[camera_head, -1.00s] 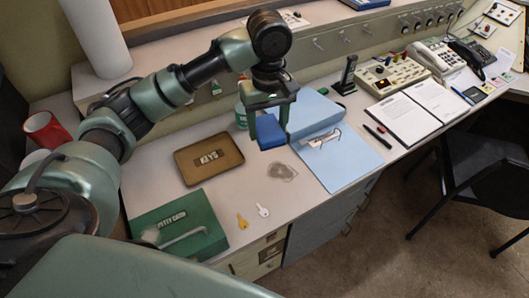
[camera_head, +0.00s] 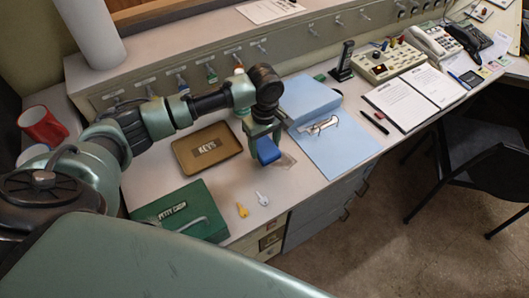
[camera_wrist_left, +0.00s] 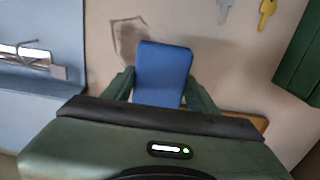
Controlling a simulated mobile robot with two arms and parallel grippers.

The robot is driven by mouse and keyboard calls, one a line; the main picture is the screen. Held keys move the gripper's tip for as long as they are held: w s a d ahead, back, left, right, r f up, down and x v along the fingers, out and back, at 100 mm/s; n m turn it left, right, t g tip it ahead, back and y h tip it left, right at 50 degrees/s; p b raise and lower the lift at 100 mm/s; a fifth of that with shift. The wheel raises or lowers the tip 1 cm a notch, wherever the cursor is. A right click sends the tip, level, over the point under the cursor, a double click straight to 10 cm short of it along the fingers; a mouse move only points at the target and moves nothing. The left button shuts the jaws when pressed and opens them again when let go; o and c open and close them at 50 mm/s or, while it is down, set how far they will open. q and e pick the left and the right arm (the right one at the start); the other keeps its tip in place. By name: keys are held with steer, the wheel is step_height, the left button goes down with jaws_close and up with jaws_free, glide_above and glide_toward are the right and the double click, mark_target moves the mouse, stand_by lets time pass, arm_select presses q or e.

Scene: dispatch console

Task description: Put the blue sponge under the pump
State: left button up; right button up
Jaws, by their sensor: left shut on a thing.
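The blue sponge (camera_head: 268,150) is held in my left gripper (camera_head: 264,138), over the counter between the brown tray and the blue folder. In the left wrist view the sponge (camera_wrist_left: 163,72) sticks out between the two fingers (camera_wrist_left: 160,95), which are shut on it. A thin clear patch (camera_head: 286,161) lies on the counter just beside the sponge; its outline also shows in the left wrist view (camera_wrist_left: 124,38). I cannot clearly make out the pump; my left arm covers the area behind the gripper. My right gripper is not in view.
A brown KEYS tray (camera_head: 181,146) lies left of the gripper. A green petty cash box (camera_head: 167,210), a yellow key (camera_head: 242,210) and a silver key (camera_head: 262,198) lie nearer. The counter around the keys is mostly clear.

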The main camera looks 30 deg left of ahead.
mark_target(264, 154)
arm_select(q)
steer(key=shift+f, duration=2)
steer(key=shift+f, duration=0.1)
steer(key=o, duration=1.3)
